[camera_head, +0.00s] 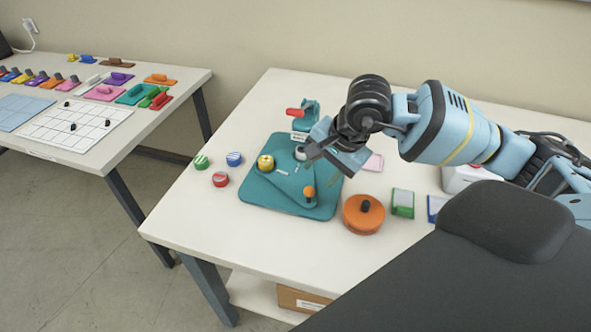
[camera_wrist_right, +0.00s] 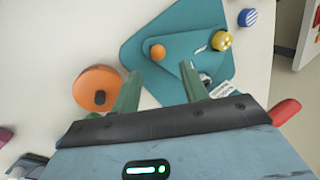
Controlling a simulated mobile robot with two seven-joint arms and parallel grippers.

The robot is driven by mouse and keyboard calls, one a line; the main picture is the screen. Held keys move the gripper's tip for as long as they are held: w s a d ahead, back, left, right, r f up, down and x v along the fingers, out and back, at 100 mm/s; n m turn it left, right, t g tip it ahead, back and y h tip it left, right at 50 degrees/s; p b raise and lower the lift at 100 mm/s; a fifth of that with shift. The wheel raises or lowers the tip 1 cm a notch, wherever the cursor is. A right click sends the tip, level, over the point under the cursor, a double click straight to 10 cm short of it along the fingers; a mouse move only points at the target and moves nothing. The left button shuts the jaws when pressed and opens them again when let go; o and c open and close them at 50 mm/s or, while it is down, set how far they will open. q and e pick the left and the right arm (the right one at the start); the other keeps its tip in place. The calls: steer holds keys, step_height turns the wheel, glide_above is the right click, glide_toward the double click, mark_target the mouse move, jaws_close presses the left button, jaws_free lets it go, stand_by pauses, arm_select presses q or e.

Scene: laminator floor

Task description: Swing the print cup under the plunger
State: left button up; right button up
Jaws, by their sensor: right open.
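The teal press base (camera_head: 255,188) lies on the white table with a teal swing plate (camera_head: 285,187) on it. The plate has an orange knob (camera_head: 309,191) near its front right. A yellow dotted cup (camera_head: 265,163) sits at the plate's left; it also shows in the wrist view (camera_wrist_right: 221,41). The press (camera_head: 309,112) stands at the back with a red handle (camera_head: 294,113). A whitish round part below it, probably the plunger, is partly hidden by my gripper. My right gripper (camera_head: 322,160) is open and empty above the base's right side. In the wrist view the orange knob (camera_wrist_right: 157,51) shows beyond and between its fingertips (camera_wrist_right: 159,75).
Green, blue and red round pieces (camera_head: 220,179) stand left of the base. An orange disc with a black knob (camera_head: 363,214) stands close at its right, then a green-framed pad (camera_head: 402,203) and a blue-edged one. A separate table (camera_head: 150,112) stands at left.

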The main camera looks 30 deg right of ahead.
mark_target(311, 189)
arm_select(q)
steer(key=shift+s+f, duration=0.2)
steer(key=shift+s, duration=0.45)
steer(key=shift+s+f, duration=0.2)
steer(key=shift+s, duration=0.4)
arm_select(e)
steer(key=x, duration=0.7)
steer(key=shift+s+d+f, duration=0.15)
steer(key=shift+f, duration=0.1)
steer(key=shift+c, duration=0.4)
jaws_close()
